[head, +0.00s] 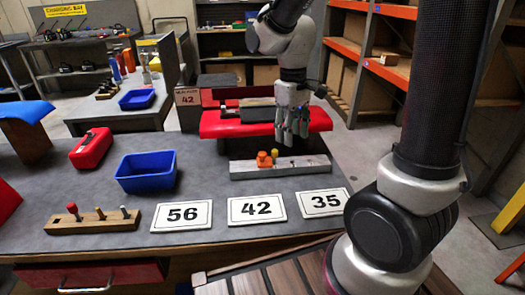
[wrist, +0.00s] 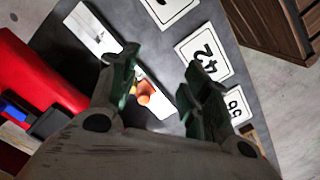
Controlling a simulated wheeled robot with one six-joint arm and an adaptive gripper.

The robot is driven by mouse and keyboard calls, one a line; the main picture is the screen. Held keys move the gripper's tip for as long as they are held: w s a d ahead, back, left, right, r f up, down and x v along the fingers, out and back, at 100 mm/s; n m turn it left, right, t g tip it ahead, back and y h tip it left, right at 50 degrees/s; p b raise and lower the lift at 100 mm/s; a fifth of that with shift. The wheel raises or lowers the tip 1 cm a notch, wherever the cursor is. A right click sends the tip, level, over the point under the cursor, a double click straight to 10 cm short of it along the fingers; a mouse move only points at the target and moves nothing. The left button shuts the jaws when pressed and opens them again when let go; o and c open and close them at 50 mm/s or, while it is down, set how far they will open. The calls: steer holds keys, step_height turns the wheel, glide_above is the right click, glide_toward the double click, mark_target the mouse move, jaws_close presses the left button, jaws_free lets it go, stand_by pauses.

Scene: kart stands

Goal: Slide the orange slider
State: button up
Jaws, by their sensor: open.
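The orange slider (head: 263,160) is a knob near the left part of a pale grey rail (head: 310,162) on the grey table. A yellow peg (head: 274,154) stands close to its right. In the wrist view the orange slider (wrist: 146,89) shows between the fingers, beyond their tips, with the yellow peg (wrist: 134,90) beside it and the rail (wrist: 95,30) running diagonally. My gripper (head: 292,135) is open and empty above the rail, to the right of the slider in the head view. The wrist view also shows my gripper (wrist: 163,72) with its fingers apart. I see no contact with the slider.
White number cards 56 (head: 182,216), 42 (head: 256,208) and 35 (head: 324,202) lie in front of the rail. A red padded seat (head: 215,125) stands behind it. A blue bin (head: 146,172), a red case (head: 91,148) and a wooden peg block (head: 92,222) are at left.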

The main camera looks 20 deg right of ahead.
steer(key=w+a+f+n, duration=0.2)
steer(key=w+a+f, duration=0.1)
steer(key=w+f, duration=0.15)
steer(key=n, duration=0.3)
glide_above(262, 153)
steer(key=shift+s+r+t, duration=0.1)
steer(key=shift+r+t, duration=0.05)
steer(key=shift+t, duration=0.15)
steer(key=shift+n, duration=0.4)
steer(key=shift+f, duration=0.2)
step_height(262, 153, down, 7)
steer(key=shift+f, duration=0.2)
jaws_close()
